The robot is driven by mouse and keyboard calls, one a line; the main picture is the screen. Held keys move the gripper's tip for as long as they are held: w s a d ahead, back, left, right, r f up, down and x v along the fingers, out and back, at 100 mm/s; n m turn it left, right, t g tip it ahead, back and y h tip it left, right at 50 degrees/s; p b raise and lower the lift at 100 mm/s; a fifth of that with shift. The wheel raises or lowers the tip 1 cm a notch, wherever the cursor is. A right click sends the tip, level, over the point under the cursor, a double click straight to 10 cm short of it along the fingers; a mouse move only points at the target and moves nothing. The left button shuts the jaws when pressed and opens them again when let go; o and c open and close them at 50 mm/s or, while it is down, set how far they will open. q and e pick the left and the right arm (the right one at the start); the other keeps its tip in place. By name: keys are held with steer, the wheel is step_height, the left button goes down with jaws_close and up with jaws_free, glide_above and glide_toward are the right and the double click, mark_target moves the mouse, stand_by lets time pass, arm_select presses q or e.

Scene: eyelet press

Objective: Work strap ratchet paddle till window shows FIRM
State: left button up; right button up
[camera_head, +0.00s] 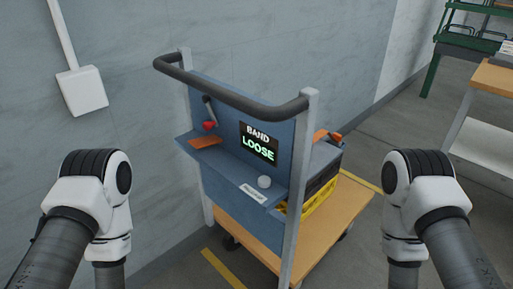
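The window (259,149) on the cart's blue panel reads BAND LOOSE, with LOOSE in green letters. Left of it, a short lever with a red knob (209,126) stands out from the panel above a small blue shelf. A flat orange piece (205,143) lies on that shelf. Another orange part (327,137) shows behind the panel's right post. I cannot tell for sure which of these is the strap ratchet paddle. Both my arms show at the lower left and lower right, apart from the cart. My grippers are outside the picture.
The cart has a dark push handle (232,94), grey posts and a wooden deck (338,212) with a yellow crate (322,193). A wall stands behind at left; a workbench (490,82) stands at right.

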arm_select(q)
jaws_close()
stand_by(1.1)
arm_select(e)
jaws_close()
